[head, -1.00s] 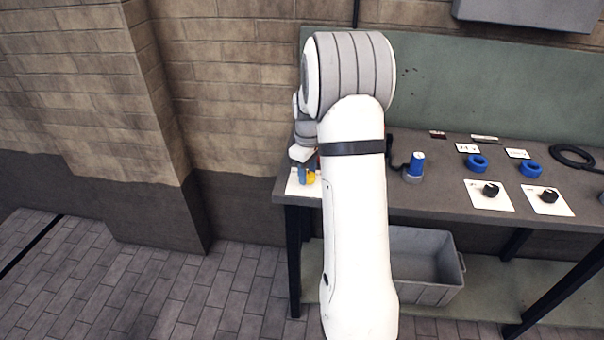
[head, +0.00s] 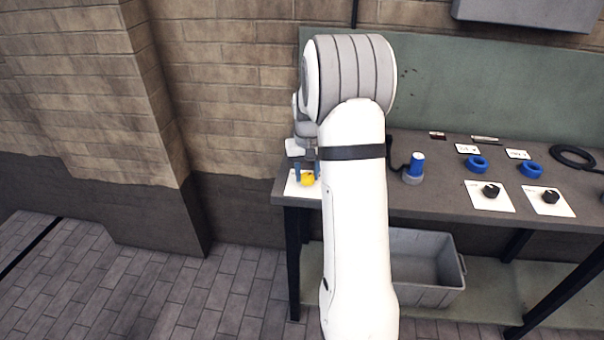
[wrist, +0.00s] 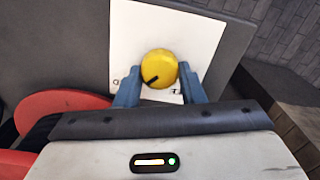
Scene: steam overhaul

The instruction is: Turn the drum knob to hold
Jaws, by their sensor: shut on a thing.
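The yellow drum knob (wrist: 159,66) sits on a white plate (wrist: 190,35). Its black pointer mark points to the lower left in the wrist view. Small printed marks show on the plate, one left of the knob and one below it, too small to read surely. My gripper (wrist: 158,72) has its blue fingers on either side of the knob and is shut on it. In the head view the knob (head: 308,180) shows at the bench's left front corner, with my gripper (head: 307,172) around it from above.
A red round thing (wrist: 60,104) lies close to my gripper's left in the wrist view. On the bench (head: 440,205) stand a blue-topped item (head: 416,163), two black knobs on white plates (head: 491,190) and blue rings (head: 476,163). A grey bin (head: 430,292) sits below. My arm hides part of the bench.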

